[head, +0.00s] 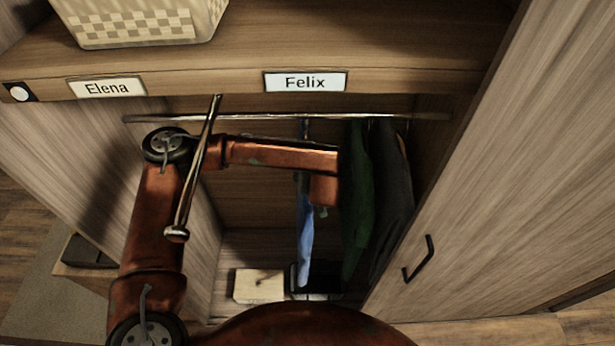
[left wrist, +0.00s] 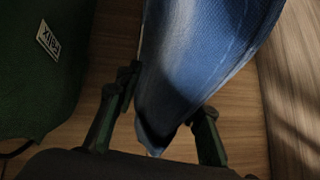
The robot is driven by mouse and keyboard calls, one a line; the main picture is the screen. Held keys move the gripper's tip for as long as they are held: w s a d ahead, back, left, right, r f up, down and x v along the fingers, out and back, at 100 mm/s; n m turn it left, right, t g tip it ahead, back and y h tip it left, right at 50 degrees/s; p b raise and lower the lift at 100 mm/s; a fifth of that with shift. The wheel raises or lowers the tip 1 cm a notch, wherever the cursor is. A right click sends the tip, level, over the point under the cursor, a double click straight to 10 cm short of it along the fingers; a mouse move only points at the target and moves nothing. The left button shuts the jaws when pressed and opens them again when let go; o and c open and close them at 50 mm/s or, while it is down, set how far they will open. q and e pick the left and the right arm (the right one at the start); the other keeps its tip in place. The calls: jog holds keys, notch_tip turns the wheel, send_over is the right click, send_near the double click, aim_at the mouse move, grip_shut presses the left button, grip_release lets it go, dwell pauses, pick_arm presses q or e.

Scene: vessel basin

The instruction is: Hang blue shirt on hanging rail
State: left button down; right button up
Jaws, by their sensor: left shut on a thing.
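The blue shirt (head: 306,235) hangs down inside the open wardrobe, seen nearly edge-on in the head view. A thin blue strip of it reaches up to the hanging rail (head: 270,117), and my left arm hides its middle part. Whether its hanger rests on the rail cannot be made out. In the left wrist view the blue shirt (left wrist: 200,60) lies between the fingers of my left gripper (left wrist: 168,95), which is shut on it. In the head view that gripper is mostly hidden behind my arm. My right gripper is not in view.
A green garment (head: 357,200) and a dark garment (head: 391,205) hang to the right of the shirt. A light box (head: 259,286) sits on the wardrobe floor. The shelf above bears the Felix label (head: 305,82), the Elena label (head: 107,88) and a basket (head: 140,28).

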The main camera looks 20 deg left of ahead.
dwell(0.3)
pick_arm(q)
jog(key=c, duration=1.2)
grip_release()
jog(key=shift+c, duration=0.2)
jog(key=shift+f, duration=0.1)
jog(key=v, duration=1.2)
jog(key=shift+s, duration=0.1)
